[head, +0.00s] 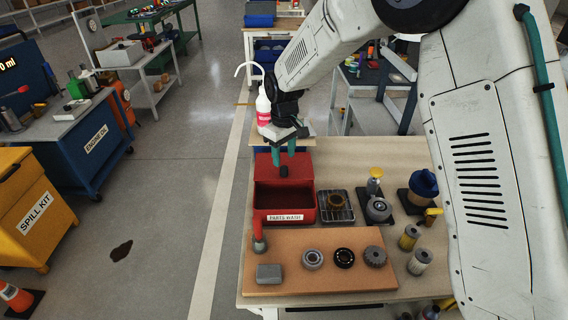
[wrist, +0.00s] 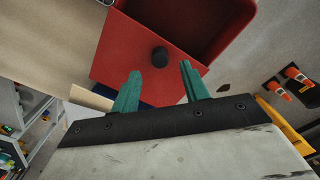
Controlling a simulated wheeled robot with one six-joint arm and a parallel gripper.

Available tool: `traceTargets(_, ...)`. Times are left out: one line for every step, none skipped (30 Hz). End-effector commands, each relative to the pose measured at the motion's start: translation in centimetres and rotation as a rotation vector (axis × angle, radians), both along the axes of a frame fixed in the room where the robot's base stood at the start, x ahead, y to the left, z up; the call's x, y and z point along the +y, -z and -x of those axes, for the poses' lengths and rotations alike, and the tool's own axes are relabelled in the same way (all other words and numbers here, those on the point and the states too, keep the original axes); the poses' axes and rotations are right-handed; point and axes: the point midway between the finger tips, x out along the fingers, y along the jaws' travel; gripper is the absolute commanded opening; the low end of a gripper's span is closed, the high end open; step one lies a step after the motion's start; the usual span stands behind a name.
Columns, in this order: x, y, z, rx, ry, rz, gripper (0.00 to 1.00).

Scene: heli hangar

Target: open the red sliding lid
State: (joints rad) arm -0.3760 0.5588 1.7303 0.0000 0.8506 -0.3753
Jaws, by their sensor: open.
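The red parts wash box (head: 284,217) stands on the bench, with its white label facing front. Its red sliding lid (head: 264,170) lies over the back part, and the front part of the box is uncovered, showing a dark red inside. A black round knob (head: 284,171) sits on the lid. My gripper (head: 284,160) is above the lid at the knob, pointing down. In the wrist view its green fingers (wrist: 160,69) are open and apart, with the knob (wrist: 160,57) just past the tips, between their lines. Contact with the knob cannot be told. The lid (wrist: 120,55) also shows there.
A wire tray with a ring (head: 335,206) and a grey round part (head: 378,208) stand right of the box. A brown mat (head: 320,270) with several metal parts lies in front. A white bottle (head: 263,108) stands behind.

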Motion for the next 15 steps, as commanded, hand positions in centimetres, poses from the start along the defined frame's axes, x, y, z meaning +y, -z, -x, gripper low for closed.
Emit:
traceTargets(0.0,-0.9,0.0,-0.002,0.0,-0.001,0.45)
traceTargets(0.0,-1.3,0.0,-0.002,0.0,-0.001,0.45)
traceTargets(0.0,-1.7,0.0,-0.001,0.0,-0.001,0.45)
traceTargets(0.0,-2.0,0.0,0.0,0.0,0.0,0.45)
traceTargets(0.0,-2.2,0.0,0.001,0.0,0.001,0.45)
traceTargets(0.0,-2.4,0.0,0.001,0.0,0.001,0.45)
traceTargets(0.0,-2.6,0.0,0.001,0.0,0.001,0.45)
traceTargets(0.0,-2.6,0.0,0.001,0.0,0.001,0.45)
traceTargets(0.0,-2.7,0.0,0.001,0.0,0.001,0.45)
traceTargets(0.0,-2.7,0.0,0.001,0.0,0.001,0.45)
traceTargets(0.0,-2.7,0.0,0.001,0.0,0.001,0.45)
traceTargets(0.0,-2.7,0.0,0.001,0.0,0.001,0.45)
traceTargets(0.0,-2.7,0.0,0.001,0.0,0.001,0.45)
traceTargets(0.0,-2.7,0.0,0.001,0.0,0.001,0.45)
traceTargets(0.0,-2.7,0.0,0.001,0.0,0.001,0.45)
